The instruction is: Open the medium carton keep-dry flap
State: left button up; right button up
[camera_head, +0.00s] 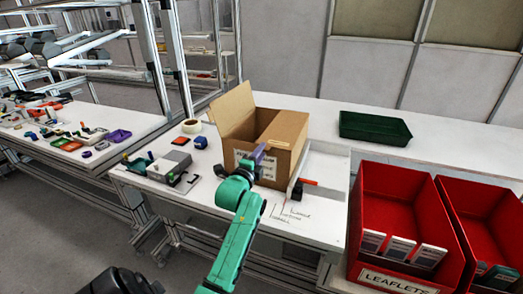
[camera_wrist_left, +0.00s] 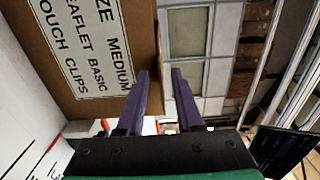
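The medium carton (camera_head: 243,158) is a brown cardboard box standing on the white table in the head view. One flap (camera_head: 232,110) stands raised at its left, and another brown panel (camera_head: 285,128) shows at its top right. My left gripper (camera_head: 262,153), on a green arm, is at the carton's front face and partly hides its label. In the left wrist view, my left gripper's purple fingers (camera_wrist_left: 161,72) are apart with nothing visibly held. The carton's labelled face (camera_wrist_left: 110,108) fills the upper left there; its edge appears between the fingers, contact unclear. My right gripper is not visible.
Red bins (camera_head: 400,213) with leaflets stand at the right. A green tray (camera_head: 375,128) sits at the back. A grey device (camera_head: 169,165) and a tape roll (camera_head: 192,126) lie left of the carton. An orange-and-black tool (camera_head: 300,190) lies close at its right.

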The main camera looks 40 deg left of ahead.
pick_arm(q)
jog(key=shift+w+a, duration=0.15)
jog(key=shift+w, duration=0.2)
grip_shut()
dwell(1.2)
